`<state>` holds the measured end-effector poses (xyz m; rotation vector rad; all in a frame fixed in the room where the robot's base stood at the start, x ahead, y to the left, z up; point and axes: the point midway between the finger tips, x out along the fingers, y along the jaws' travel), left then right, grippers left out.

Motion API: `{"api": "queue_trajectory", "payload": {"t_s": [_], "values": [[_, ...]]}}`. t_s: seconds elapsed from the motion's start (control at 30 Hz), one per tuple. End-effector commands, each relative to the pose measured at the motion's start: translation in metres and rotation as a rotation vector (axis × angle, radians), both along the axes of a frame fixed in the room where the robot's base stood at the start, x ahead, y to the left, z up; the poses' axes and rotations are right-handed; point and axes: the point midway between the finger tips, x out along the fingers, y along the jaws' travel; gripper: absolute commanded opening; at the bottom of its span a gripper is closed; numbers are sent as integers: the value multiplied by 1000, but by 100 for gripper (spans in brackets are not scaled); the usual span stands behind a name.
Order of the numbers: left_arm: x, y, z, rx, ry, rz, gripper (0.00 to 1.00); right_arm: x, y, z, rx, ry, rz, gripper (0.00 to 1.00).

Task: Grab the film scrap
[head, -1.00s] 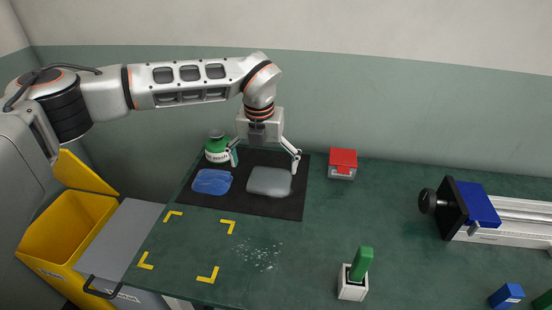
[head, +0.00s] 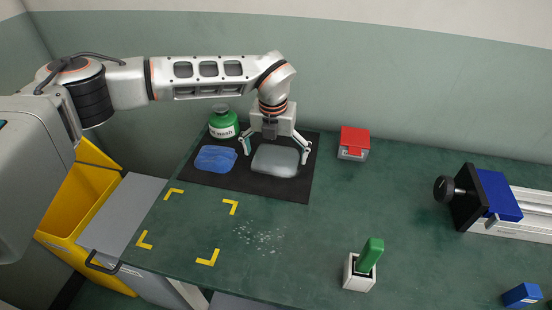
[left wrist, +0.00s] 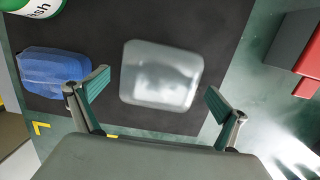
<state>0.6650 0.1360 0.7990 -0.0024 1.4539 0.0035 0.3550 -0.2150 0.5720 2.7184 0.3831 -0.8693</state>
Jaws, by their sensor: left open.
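The film scrap (head: 275,161), a pale grey translucent sheet with rounded corners, lies on the black mat (head: 262,189). In the left wrist view the scrap (left wrist: 162,76) lies ahead of and between the two fingertips. My left gripper (head: 276,153) is open and empty, pointing down over the scrap with one finger toward each side. In the left wrist view my left gripper (left wrist: 157,88) shows its teal finger pads wide apart. I cannot tell the exact height of the tips above the mat. My right gripper is not in view.
A crumpled blue item (head: 215,158) lies left of the scrap on the mat. A green wash bottle (head: 224,125) stands behind it. A red-topped grey box (head: 354,142) stands right of the mat.

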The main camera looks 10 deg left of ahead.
Motion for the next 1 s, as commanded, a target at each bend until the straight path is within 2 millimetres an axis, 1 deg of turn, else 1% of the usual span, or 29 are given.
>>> {"api": "queue_trajectory", "payload": {"t_s": [0.03, 0.2, 0.23, 0.27, 0.3, 0.37, 0.77, 0.87, 1.0], "values": [[0, 0, -2, 0, 0, 0, 100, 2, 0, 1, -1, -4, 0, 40], [1, 0, 0, -1, -3, 0, 100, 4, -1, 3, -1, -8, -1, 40], [1, 0, 0, -1, -3, 0, 97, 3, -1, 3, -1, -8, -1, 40], [1, 0, 0, -1, -3, 0, 90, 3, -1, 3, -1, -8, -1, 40], [1, 0, 0, 0, -3, 0, 79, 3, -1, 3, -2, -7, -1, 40], [1, 0, 0, 0, -3, 0, 65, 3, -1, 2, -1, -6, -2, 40], [1, 0, 1, 0, -3, 0, 65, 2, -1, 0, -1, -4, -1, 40], [1, 0, 6, 0, -4, 0, 65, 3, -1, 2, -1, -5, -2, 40], [2, 0, 22, -1, -8, -1, 65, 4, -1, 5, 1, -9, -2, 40]]}}
